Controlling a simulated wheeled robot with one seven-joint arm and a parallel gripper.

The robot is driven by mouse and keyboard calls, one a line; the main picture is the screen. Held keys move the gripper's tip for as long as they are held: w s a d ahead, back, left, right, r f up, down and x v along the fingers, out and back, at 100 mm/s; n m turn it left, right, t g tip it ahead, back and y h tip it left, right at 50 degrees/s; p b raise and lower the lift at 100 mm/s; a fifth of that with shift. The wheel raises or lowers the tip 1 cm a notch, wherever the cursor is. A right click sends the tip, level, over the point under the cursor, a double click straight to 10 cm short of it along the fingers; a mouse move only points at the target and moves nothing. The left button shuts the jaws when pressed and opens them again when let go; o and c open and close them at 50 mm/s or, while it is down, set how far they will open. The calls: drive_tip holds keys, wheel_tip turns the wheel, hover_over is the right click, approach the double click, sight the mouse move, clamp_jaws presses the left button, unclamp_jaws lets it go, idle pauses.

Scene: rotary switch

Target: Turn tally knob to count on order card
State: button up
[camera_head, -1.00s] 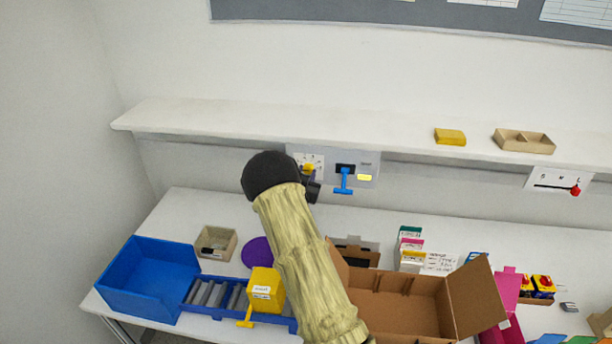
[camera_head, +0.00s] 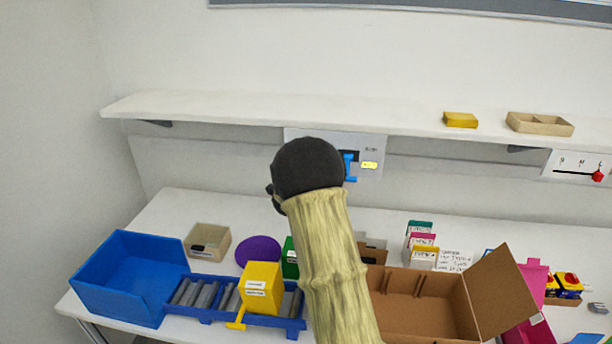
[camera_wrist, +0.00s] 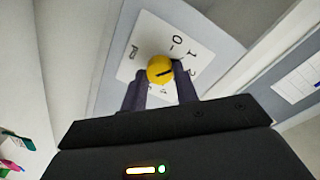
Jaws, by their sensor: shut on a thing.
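The yellow tally knob (camera_wrist: 160,69) shows in the wrist view on a white dial plate (camera_wrist: 150,38) with printed digits. Its black pointer line points to the right in that view, toward the digits on that side; the exact digit is hard to tell. My gripper (camera_wrist: 162,90) is shut on the knob, one dark finger on each side.
A shelf (camera_head: 250,117) runs above. Below are a blue bin (camera_head: 125,285), a roller track (camera_head: 200,297), a yellow box (camera_head: 262,287) and an open cardboard box (camera_head: 420,310).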

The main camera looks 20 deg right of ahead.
drive_tip(key=shift+d+f+m+t+y+b, duration=0.1)
drive_tip(key=shift+m+t+y+b, duration=0.1)
drive_tip(key=shift+m+b, duration=4.85)
drive_tip(key=shift+a+f+m+t+y+b, duration=0.1)
drive_tip(key=shift+m+t+y+b, duration=0.1)
drive_tip(key=shift+m+b, duration=4.8)
drive_tip(key=shift+d+f+m+t+y+b, duration=0.1)
drive_tip(key=shift+m+t+y+b, duration=0.1)
drive_tip(key=shift+m+b, duration=4.85)
drive_tip(key=n+b, duration=0.2)
drive_tip(key=shift+b, duration=0.3)
drive_tip(key=o, duration=1)
drive_tip(key=shift+c, duration=0.2)
drive_tip(key=shift+r, duration=0.1)
drive_tip(key=shift+s, duration=0.1)
